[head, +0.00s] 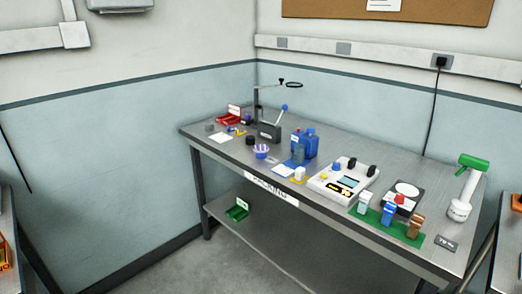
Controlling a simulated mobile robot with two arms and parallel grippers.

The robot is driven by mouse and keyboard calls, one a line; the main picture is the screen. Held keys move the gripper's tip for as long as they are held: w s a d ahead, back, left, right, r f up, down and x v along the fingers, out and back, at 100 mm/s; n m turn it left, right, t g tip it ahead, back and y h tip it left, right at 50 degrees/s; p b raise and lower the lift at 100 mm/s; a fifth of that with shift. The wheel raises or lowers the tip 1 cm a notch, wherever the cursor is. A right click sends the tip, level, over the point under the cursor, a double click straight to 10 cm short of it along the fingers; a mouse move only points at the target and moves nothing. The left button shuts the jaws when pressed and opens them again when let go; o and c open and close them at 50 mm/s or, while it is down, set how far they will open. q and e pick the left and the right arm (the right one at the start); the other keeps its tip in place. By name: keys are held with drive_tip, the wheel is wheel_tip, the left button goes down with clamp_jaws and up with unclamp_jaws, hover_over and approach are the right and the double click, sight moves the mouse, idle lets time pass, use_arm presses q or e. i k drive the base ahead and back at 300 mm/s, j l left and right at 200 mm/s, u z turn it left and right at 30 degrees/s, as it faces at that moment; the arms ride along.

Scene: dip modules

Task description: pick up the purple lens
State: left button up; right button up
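The metal workbench (216,157) stands against the far wall. On it, left of centre near the front edge, a small blue-purple round cup-like item (261,152) has pale, thin parts on top. A smaller dark purple item (247,119) sits farther back, beside the open red box (234,113). Both are too small to tell which is the purple lens. Neither of my grippers shows in the head view.
Blue bottles (311,143), a black lever device (269,131), a white instrument (342,182), a green mat (380,222) with small bottles, and a green-headed device (467,180) crowd the bench. A green bin (237,212) sits on the lower shelf. The floor in front is clear.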

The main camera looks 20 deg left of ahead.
sight(260, 148)
drive_tip(key=i+j+z, duration=0.25)
drive_tip(key=i+j, duration=0.15)
drive_tip(key=i+j+z, duration=0.3)
drive_tip(key=j, duration=0.3)
drive_tip(key=i, duration=0.05)
